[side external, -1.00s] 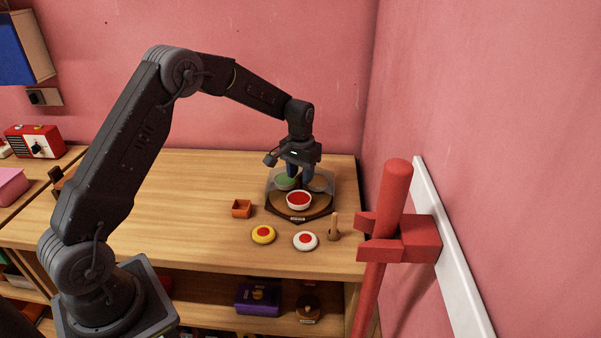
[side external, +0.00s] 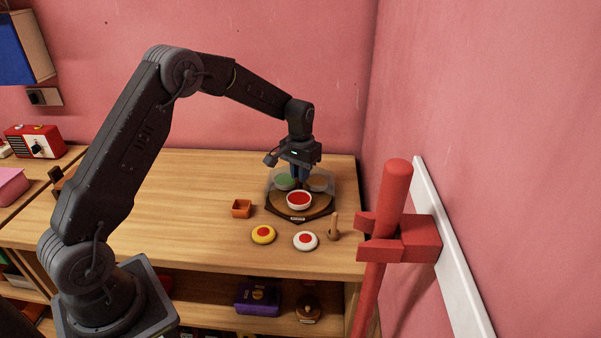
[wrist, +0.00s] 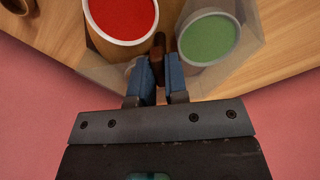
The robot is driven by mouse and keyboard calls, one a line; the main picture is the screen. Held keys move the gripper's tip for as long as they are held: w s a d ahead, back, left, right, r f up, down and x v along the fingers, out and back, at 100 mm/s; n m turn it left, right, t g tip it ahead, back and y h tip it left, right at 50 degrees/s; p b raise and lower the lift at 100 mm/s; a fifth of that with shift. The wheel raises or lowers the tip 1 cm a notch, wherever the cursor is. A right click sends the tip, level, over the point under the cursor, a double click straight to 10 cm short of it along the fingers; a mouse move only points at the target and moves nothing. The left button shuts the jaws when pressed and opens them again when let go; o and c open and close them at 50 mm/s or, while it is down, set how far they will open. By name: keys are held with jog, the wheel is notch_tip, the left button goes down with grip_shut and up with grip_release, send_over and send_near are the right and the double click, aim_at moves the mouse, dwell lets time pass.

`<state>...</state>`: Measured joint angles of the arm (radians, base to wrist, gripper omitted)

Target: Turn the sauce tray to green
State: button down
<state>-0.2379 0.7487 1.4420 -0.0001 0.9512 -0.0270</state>
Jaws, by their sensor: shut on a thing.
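The sauce tray (side external: 314,212) is a round wooden turntable on a dark base near the table's right side. A clear guard stands around its back and sides. A red sauce bowl (side external: 299,200) is at the front. A green sauce bowl (side external: 285,182) is at the back left, and a beige one (side external: 318,184) at the back right. My gripper (side external: 299,176) points down over the tray's middle. In the wrist view, my gripper (wrist: 158,80) is shut on a brown upright knob (wrist: 157,52) between the red bowl (wrist: 122,16) and green bowl (wrist: 209,38).
A small orange box (side external: 242,209) is to the left. A red post (side external: 385,215) stands at the right. The table's left part is clear.

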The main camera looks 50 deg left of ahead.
jog(key=shift+n, duration=0.3)
jog(key=n, duration=0.6)
jog(key=shift+r, duration=0.1)
jog(key=n, duration=1.2)
jog(key=shift+a, duration=0.1)
jog(key=n, duration=0.5)
jog(key=shift+n, duration=0.3)
jog(key=c, duration=1.1)
grip_release()
jog(key=shift+c, duration=0.2)
